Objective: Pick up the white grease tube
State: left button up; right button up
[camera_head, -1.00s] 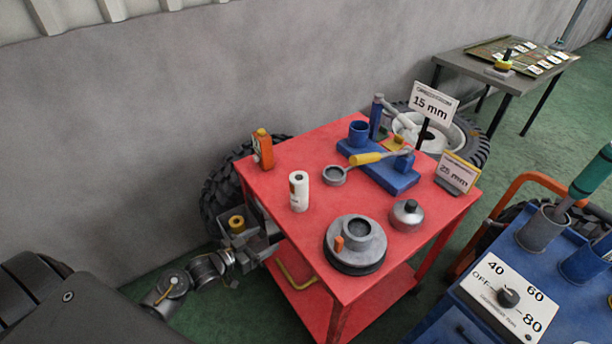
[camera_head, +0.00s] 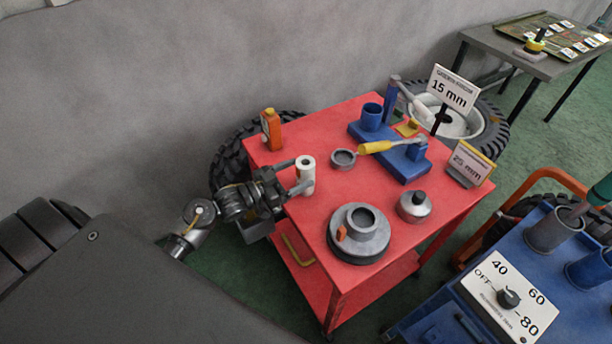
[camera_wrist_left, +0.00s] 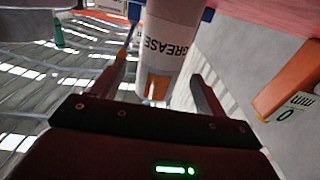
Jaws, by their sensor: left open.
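The white grease tube (camera_head: 306,170) stands upright near the left edge of the red cart top (camera_head: 296,222). In the left wrist view the tube (camera_wrist_left: 172,35) shows the word GREASE, and it sits between and just ahead of the fingers. My left gripper (camera_head: 293,175) is open, with one finger on each side of the tube; I cannot tell whether either finger touches it. It also shows in the left wrist view (camera_wrist_left: 162,85). My right gripper is not in view.
An orange bottle (camera_head: 271,129) stands behind the tube. A grey ring (camera_head: 343,159), a round grey hub (camera_head: 358,234), a silver can (camera_head: 414,206) and a blue holder (camera_head: 400,161) share the cart. A blue cart (camera_head: 445,322) is at the right.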

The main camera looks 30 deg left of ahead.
aim_at(311, 167)
pick_arm(q)
jog(key=shift+r, duration=0.1)
jog(key=shift+w+d+r+p, duration=0.2)
jog(key=shift+w+d+p, duration=0.05)
jog(key=shift+p, duration=0.1)
jog(key=p+x, duration=0.1)
jog(key=x, duration=0.3)
jog(key=shift+w+d+f, duration=0.1)
jog(key=shift+w, duration=0.05)
jog(key=shift+c, duration=1.3)
jog(key=c, duration=0.9)
